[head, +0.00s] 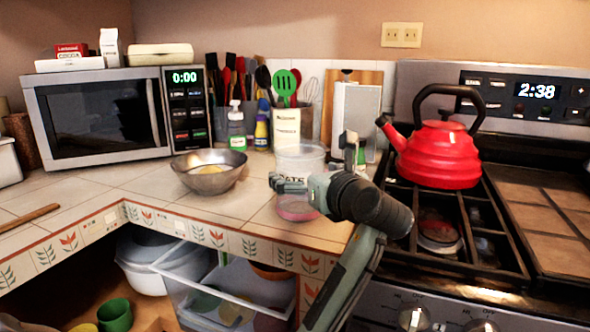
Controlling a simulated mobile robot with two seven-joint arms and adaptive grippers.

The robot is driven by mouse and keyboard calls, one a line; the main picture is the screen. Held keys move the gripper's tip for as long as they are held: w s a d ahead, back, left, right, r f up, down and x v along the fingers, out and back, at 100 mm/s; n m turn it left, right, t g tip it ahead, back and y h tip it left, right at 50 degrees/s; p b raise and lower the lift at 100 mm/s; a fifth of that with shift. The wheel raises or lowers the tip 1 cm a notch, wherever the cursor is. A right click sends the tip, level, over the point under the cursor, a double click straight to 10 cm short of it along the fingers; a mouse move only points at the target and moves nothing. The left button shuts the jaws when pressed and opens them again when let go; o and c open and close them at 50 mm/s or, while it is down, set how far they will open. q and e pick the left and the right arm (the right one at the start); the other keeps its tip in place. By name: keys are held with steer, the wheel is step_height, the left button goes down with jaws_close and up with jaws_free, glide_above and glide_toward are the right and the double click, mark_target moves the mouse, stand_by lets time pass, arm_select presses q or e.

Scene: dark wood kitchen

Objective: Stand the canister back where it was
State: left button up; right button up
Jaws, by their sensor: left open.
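The canister (298,157) is clear with a label partly reading "ATS" and a pinkish lower part. It stands upright on the tiled counter near the front edge, left of the stove. My left gripper (314,167) is open in front of it, one finger at its left side and the other by its right side. The gripper hides part of the canister's middle and right, and I cannot tell whether the fingers touch it. My right gripper is not in view.
A metal bowl (209,172) stands left of the canister. Behind are a utensil crock (286,130), bottles and a cutting board (354,115). A red kettle (440,152) sits on the stove at right. A microwave (100,118) fills the back left. The front-left counter is mostly clear.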

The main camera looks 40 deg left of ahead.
arm_select(q)
steer(key=f+v, duration=0.1)
steer(key=v, duration=0.5)
steer(key=shift+r, duration=0.5)
stand_by(0.6)
